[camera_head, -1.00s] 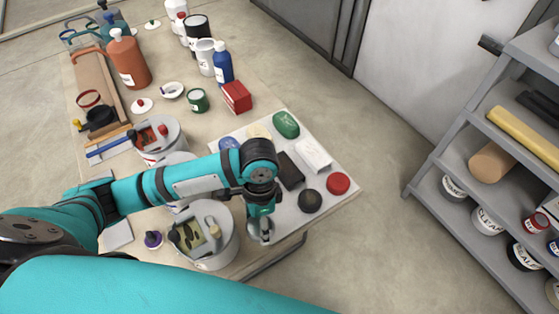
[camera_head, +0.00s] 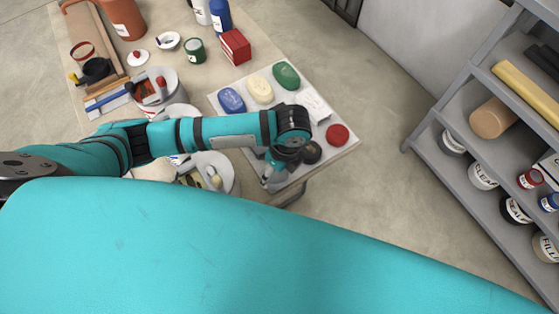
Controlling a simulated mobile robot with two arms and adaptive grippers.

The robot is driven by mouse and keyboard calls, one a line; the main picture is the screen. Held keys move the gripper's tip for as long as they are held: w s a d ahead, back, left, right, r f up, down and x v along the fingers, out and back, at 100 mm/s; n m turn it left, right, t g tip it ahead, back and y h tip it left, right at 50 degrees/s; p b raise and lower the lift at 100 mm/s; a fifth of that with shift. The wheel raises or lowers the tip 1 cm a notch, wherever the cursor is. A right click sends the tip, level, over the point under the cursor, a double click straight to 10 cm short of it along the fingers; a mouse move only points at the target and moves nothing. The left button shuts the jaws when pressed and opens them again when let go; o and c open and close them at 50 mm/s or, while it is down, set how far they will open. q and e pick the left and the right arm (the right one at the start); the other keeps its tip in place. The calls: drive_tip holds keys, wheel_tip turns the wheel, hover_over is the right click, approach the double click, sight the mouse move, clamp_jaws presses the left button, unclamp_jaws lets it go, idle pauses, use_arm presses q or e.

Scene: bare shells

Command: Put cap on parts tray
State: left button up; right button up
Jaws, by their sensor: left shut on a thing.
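The parts tray appears to be the flat light-grey board (camera_head: 338,152) at the table's near right corner. On it lie a blue oval (camera_head: 232,100), a cream oval (camera_head: 260,89), a green oval (camera_head: 286,75), a white block (camera_head: 316,104), a red round piece (camera_head: 337,134) and a dark round piece (camera_head: 312,154). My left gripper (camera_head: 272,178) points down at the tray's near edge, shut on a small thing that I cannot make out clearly. No separate cap can be told for sure. My arm hides part of the tray. My right gripper is not in view.
Large tins (camera_head: 218,168) stand left of the tray, partly behind my arm. A red box (camera_head: 236,45), a green tin (camera_head: 195,50) and a blue bottle (camera_head: 221,16) stand beyond it. A grey shelf unit (camera_head: 425,135) is at the right, with free floor between.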

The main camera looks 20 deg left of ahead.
use_arm(q)
drive_tip(key=w, duration=0.3)
drive_tip(key=shift+a+f, duration=0.1)
drive_tip(key=shift+f, duration=0.05)
drive_tip(key=shift+w+f, duration=0.25)
wheel_tip(320, 180, down, 2)
drive_tip(key=shift+f+p, duration=0.25)
drive_tip(key=shift+p, duration=0.25)
drive_tip(key=shift+f, duration=0.3)
drive_tip(key=shift+f, duration=0.15)
drive_tip(key=o, duration=1.2)
drive_tip(key=shift+o, duration=0.2)
